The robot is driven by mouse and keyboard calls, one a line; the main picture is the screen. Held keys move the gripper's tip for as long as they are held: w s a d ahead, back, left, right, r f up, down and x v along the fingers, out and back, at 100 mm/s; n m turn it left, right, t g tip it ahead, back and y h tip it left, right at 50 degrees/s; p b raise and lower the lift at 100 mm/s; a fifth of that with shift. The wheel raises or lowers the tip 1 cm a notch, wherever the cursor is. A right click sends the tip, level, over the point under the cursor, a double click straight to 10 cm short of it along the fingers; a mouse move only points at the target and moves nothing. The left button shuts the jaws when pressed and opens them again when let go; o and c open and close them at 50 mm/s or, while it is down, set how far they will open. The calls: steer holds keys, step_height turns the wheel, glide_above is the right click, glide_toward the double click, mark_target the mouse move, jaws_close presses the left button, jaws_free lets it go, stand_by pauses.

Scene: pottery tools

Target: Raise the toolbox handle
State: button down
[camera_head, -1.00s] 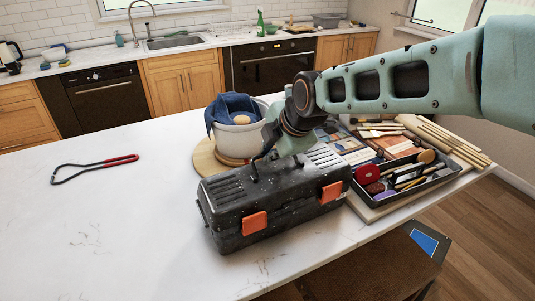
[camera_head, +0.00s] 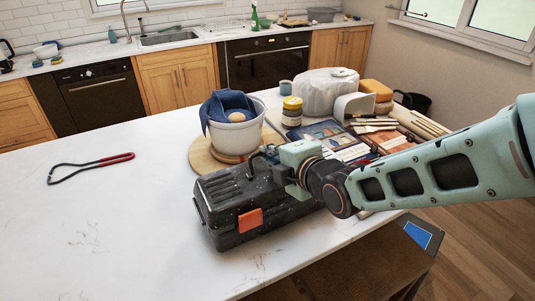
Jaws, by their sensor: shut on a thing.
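The black toolbox (camera_head: 222,207) lies on the white countertop, lid closed. One orange latch (camera_head: 249,220) shows on its front; the right end is hidden behind my arm. My gripper (camera_head: 263,166) is at the middle of the toolbox's top, reaching in from the right, with its dark fingers low against the lid. It is shut on the toolbox handle, which is mostly hidden by the fingers and wrist, so its exact angle cannot be told.
A white pot (camera_head: 235,134) with a blue cloth stands on a round wooden board (camera_head: 202,158) just behind the toolbox. Pottery tools and a white covered lump (camera_head: 325,95) fill the back right. A red-handled wire tool (camera_head: 91,167) lies left.

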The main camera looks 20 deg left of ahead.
steer(key=shift+s+d+f+t+y+b, duration=0.25)
steer(key=shift+t+y+b, duration=0.15)
steer(key=shift+b, duration=0.7)
steer(key=shift+s+d+f+t+y+b, duration=0.15)
steer(key=shift+f+t+y+b, duration=0.25)
steer(key=shift+b, duration=0.7)
steer(key=b, duration=0.1)
steer(key=y+b, duration=0.1)
steer(key=shift+s+d+r+t+b, duration=0.1)
steer(key=shift+d+r+t+b, duration=0.05)
steer(key=shift+r+t+b, duration=0.15)
steer(key=shift+r+b, duration=0.1)
steer(key=shift+b, duration=0.2)
steer(key=c, duration=2.1)
jaws_free()
steer(key=shift+d, duration=0.1)
steer(key=shift+r+p, duration=0.15)
steer(key=shift+p, duration=0.15)
